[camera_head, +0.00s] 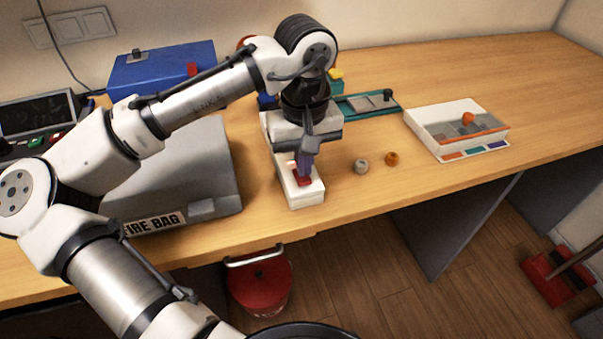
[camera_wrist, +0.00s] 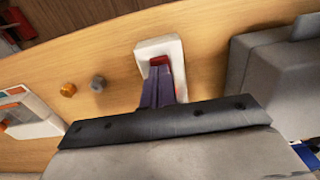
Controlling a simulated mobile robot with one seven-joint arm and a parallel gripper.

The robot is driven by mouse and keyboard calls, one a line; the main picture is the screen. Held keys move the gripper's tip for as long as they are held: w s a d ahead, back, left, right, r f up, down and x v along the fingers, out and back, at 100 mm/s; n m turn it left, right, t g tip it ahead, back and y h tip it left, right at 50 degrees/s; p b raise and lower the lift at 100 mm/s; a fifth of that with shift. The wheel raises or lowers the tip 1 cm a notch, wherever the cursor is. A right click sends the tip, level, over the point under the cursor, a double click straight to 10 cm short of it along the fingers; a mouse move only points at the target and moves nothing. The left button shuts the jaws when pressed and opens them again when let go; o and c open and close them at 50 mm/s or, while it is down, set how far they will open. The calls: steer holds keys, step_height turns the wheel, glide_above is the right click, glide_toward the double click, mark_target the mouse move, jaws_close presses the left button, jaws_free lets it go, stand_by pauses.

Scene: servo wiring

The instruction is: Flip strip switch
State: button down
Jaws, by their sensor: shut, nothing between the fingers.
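The white power strip (camera_head: 282,158) lies on the wooden desk near its front edge, just right of the grey fire bag. Its red switch (camera_head: 303,180) is at the near end of the strip. My gripper (camera_head: 304,173) points down over this end, shut and with nothing held, its fingertips at the switch. In the wrist view the strip's end (camera_wrist: 150,47) and the red switch (camera_wrist: 159,61) show just beyond my fingertips (camera_wrist: 160,72). I cannot tell whether the tips touch the switch. My gripper and wrist hide most of the rest of the strip.
The fire bag (camera_head: 205,175) stands close on the left. A grey knob (camera_head: 361,166) and an orange knob (camera_head: 392,158) lie to the right, with a white box (camera_head: 432,128) farther right. A red bucket (camera_head: 262,284) stands below the desk edge.

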mark_target(304, 179)
steer(key=shift+f+b, duration=0.4)
steer(key=shift+f, duration=0.45)
steer(key=shift+r, duration=0.15)
step_height(304, 179, up, 7)
steer(key=p, duration=0.7)
stand_by(0.3)
stand_by(0.4)
